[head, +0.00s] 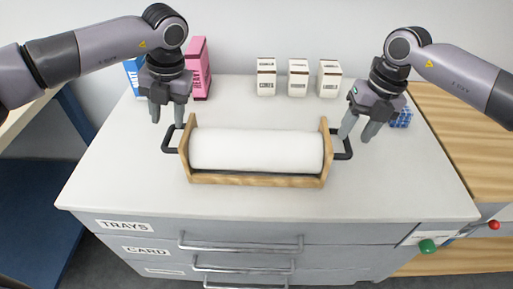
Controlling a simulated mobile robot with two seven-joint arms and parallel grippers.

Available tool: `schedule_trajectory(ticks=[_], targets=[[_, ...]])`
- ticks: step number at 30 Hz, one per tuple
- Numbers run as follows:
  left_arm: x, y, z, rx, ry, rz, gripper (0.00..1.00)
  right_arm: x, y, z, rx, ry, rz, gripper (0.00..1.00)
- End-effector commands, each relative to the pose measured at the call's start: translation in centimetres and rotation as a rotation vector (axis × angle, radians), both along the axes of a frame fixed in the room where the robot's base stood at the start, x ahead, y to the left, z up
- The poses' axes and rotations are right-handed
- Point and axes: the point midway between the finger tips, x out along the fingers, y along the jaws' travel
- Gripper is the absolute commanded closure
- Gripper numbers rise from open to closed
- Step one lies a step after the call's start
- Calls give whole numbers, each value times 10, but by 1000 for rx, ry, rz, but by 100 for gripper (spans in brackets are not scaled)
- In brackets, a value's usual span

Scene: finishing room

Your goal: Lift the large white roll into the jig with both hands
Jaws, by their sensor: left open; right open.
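The large white roll (256,151) lies lengthwise in a wooden cradle (257,180) with raised end boards, which looks like the jig, on the white worktop. Black handles stick out at the cradle's left (169,141) and right (343,146) ends. My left gripper (167,118) is open and empty, its fingers pointing down just above the left handle. My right gripper (358,132) is open and empty, its fingers close to the right handle. I cannot tell whether the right fingers touch that handle.
Three small white cartons (298,78) stand at the back. A pink box (198,68) and a blue box (133,76) stand at the back left. A blue patterned item (402,117) sits behind my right gripper. The worktop's front (260,205) is clear.

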Motion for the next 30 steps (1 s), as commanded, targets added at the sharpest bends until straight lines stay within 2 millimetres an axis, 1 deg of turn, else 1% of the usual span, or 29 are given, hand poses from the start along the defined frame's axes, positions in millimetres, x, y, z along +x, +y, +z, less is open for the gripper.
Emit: schedule_trajectory(ticks=[2, 5, 15, 18, 22, 30], targets=[[0, 0, -1, 0, 0, 0, 58, 0, 0, -1, 0, 0, 0, 53], [0, 2, -8, 1, 2, 0, 58, 0, 1, -9, 0, 2, 0, 53], [0, 12, -55, 1, 2, 1, 58, -1, 10, -56, -1, 2, -1, 53], [0, 14, -64, 0, 2, 1, 58, -1, 11, -64, -1, 1, -2, 53], [0, 15, -69, 0, 1, 0, 58, 0, 13, -70, 0, 0, -1, 53], [0, 15, -70, 0, 0, 0, 58, 0, 13, -71, 0, 0, 0, 53]])
